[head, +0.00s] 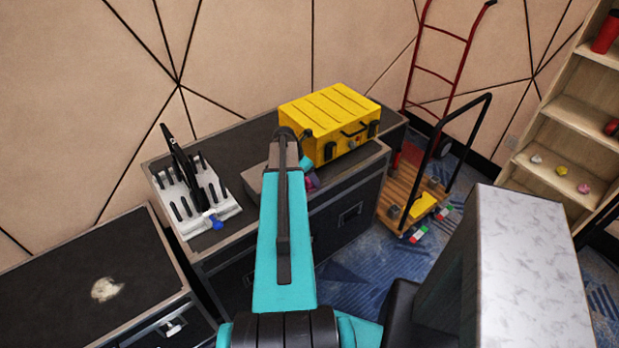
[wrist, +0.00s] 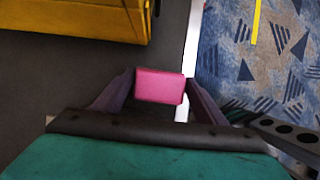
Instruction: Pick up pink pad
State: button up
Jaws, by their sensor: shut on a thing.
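The pink pad (wrist: 160,86) is a small block held between the two dark purple fingers of my gripper (wrist: 158,92) in the wrist view. My gripper is shut on it, above the dark top of the case near its light metal edge. In the head view my teal arm hides most of the gripper (head: 312,180), and a little purple shows just right of the arm. I cannot tell from these views whether the pad touches the case top.
A yellow case (head: 330,122) stands on the black case top (head: 235,145), close to my gripper. A white rack with black pegs (head: 193,200) and a blue item (head: 214,222) are at left. A wooden cart (head: 410,193) stands at right, before shelves (head: 553,155).

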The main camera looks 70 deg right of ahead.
jog(key=shift+r, duration=0.15)
notch_tip(320, 180, up, 18)
jog(key=b, duration=0.4)
dwell(0.7)
dwell(0.4)
jog(key=shift+o, duration=1.4)
jog(key=shift+c, duration=0.8)
